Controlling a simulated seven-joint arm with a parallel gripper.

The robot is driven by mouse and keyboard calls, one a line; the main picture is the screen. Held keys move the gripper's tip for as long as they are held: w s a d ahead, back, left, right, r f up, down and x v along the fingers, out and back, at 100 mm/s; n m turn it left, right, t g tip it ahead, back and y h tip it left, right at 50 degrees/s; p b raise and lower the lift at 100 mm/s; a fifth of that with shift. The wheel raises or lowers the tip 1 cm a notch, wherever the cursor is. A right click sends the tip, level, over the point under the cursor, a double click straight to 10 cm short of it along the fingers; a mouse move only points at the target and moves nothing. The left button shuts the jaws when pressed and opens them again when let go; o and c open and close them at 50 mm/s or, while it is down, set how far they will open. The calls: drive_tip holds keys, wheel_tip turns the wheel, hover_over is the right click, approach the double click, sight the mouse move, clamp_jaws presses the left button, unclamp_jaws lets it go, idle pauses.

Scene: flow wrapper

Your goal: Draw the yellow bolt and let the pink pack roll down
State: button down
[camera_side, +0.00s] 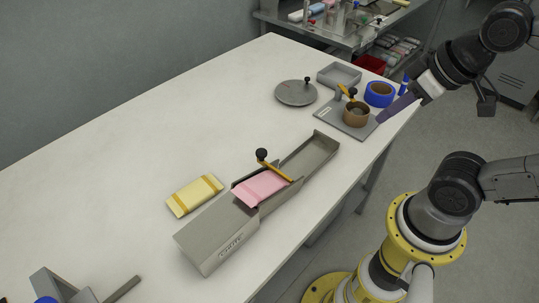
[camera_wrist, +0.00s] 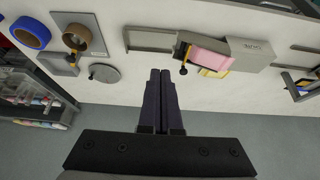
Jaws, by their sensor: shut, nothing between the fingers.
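The yellow bolt (camera_side: 278,172) with its black ball knob (camera_side: 261,155) lies across the grey chute (camera_side: 218,233). It also shows in the wrist view (camera_wrist: 187,52). The pink pack (camera_side: 259,188) lies in the chute on the raised side of the bolt, close against it; the wrist view also shows it (camera_wrist: 209,57). The chute's lower end is an empty walled trough (camera_side: 312,155). My gripper (camera_side: 380,120) is shut and empty, above the table's right edge near the brown tape roll, away from the bolt. Its closed fingers show in the wrist view (camera_wrist: 160,72).
A yellow pack (camera_side: 194,195) lies beside the chute. Near the far end are a grey disc (camera_side: 296,94), a shallow tray (camera_side: 339,74), a plate with a brown tape roll (camera_side: 356,114) and a blue tape roll (camera_side: 379,94). The table's left part is mostly clear.

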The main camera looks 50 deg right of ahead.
idle(0.4)
drive_tip(key=c, duration=1.1)
unclamp_jaws()
drive_tip(key=o, duration=0.6)
drive_tip(key=w+r+m, duration=0.1)
drive_tip(key=r, duration=0.1)
drive_tip(key=w+r+m, duration=0.1)
drive_tip(key=w+r, duration=0.1)
drive_tip(key=shift+a, duration=0.15)
drive_tip(key=shift+c, duration=0.2)
drive_tip(key=m+g, duration=0.2)
drive_tip(key=g, duration=0.4)
hover_over(261, 151)
wheel_tip(261, 151, down, 8)
wheel_tip(261, 151, down, 14)
drive_tip(key=shift+s+f, duration=0.1)
drive_tip(key=shift+s, duration=0.05)
clamp_jaws()
